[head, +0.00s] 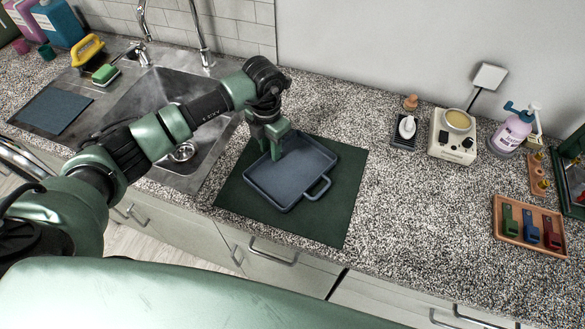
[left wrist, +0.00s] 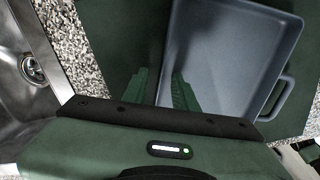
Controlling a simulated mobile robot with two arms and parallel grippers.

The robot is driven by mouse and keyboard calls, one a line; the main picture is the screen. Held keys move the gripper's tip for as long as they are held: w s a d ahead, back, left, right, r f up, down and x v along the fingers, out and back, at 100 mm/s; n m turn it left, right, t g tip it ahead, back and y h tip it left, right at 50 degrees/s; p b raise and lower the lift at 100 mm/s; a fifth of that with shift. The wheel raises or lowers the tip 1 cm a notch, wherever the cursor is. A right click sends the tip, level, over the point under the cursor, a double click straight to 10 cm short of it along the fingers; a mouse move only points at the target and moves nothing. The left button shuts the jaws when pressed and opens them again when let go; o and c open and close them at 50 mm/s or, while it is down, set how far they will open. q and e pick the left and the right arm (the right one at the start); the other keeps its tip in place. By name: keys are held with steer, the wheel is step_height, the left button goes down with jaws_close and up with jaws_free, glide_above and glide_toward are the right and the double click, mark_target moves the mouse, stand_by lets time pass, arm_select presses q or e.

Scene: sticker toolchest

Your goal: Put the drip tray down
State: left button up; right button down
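The drip tray (head: 305,178) is a shallow blue-grey tray with a loop handle on its right front side. It appears to lie flat on a dark green mat (head: 345,208) on the counter. My left gripper (head: 277,152) points down at the tray's back left rim. In the left wrist view, its two green fingers (left wrist: 162,84) stand apart with a visible gap. One is outside the tray wall and one is over the inside of the drip tray (left wrist: 222,55). My right gripper is not in view.
A steel sink (head: 150,105) with a tap is left of the mat. Further right stand a device with a yellow top (head: 452,135), a pump bottle (head: 513,130) and a wooden tray (head: 500,232) holding coloured pieces. The counter between mat and these is clear.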

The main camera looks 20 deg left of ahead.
arm_select(q)
jaws_close()
stand_by(1.4)
